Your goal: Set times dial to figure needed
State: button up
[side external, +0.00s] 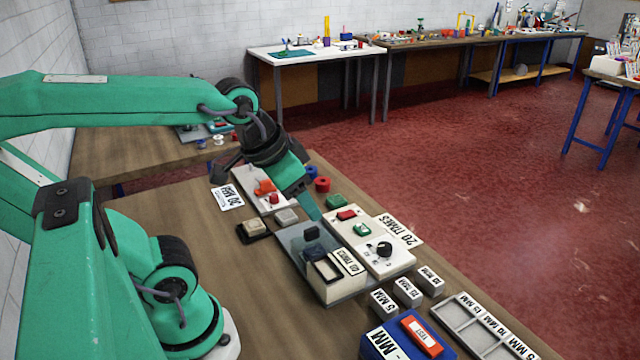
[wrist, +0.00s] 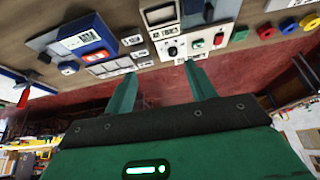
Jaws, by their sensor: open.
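The black dial (side external: 384,249) sits on a white panel (side external: 372,262) with a red button (side external: 346,214) and a green button (side external: 361,229). A card reading "20 TIMES" (side external: 400,231) lies along the panel's far edge, and a plate on the grey device beside it (side external: 347,262) seems to read "40 TIMES". The dial also shows in the wrist view (wrist: 172,51); its setting is too small to read. My gripper (side external: 313,212) is open and empty, pointing down over the grey device near the panel's red-button end, apart from the dial. Both fingers show in the wrist view (wrist: 160,75).
Several labelled blocks (side external: 407,291), a blue box (side external: 400,342) and a slotted tray (side external: 484,328) lie toward the front right. Another white panel (side external: 258,186), a "30 MM" card (side external: 227,197) and coloured rolls (side external: 322,184) lie behind. The near left tabletop is clear.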

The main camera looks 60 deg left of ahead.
jog(key=w+f+m+g, duration=0.3)
jog(key=w, duration=0.9)
jog(key=m+g, duration=0.2)
jog(key=m, duration=0.1)
send_near(385, 246)
jog(key=shift+s+d+f, duration=0.15)
jog(key=shift+d, duration=0.05)
jog(key=shift+w+f, duration=0.2)
jog(key=shift+f, duration=0.15)
jog(key=shift+f, duration=0.1)
jog(key=shift+w+a+f, duration=0.1)
jog(key=shift+f, duration=1.8)
jog(key=shift+a+f, duration=0.1)
jog(key=shift+f, duration=1.8)
jog(key=c, duration=1)
